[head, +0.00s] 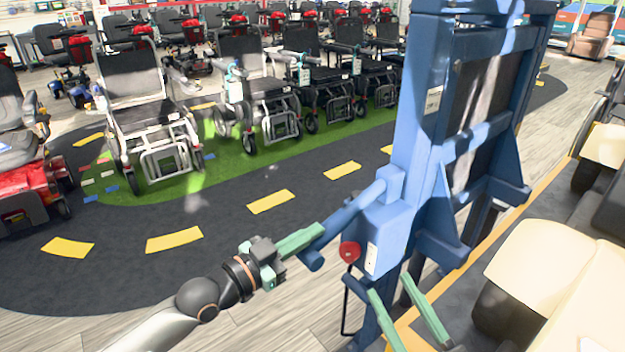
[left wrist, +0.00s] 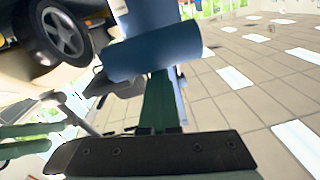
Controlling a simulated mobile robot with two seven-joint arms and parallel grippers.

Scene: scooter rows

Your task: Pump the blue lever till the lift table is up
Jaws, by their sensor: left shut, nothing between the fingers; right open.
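The blue lever (head: 350,212) slopes down and left from a blue housing (head: 385,232) on a tall blue column (head: 421,100). Its end has a short round crosspiece, large in the left wrist view (left wrist: 155,52). My left gripper (head: 318,231) is shut and empty, its green fingertips at the lever's lower end. In the left wrist view the fingers (left wrist: 160,100) reach the crosspiece; I cannot tell if they press on it. My right gripper (head: 408,292) is open and empty below the housing. A blue frame with a dark panel (head: 482,110) stands upright beside the column; I see no clear flat lift table.
A red knob (head: 349,251) sits on the housing's left side. Cream-seated vehicles (head: 550,270) stand close on the right. Wheelchairs (head: 150,115) line green turf behind, and a red scooter (head: 30,180) is far left. The dark track (head: 220,240) with yellow dashes is clear.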

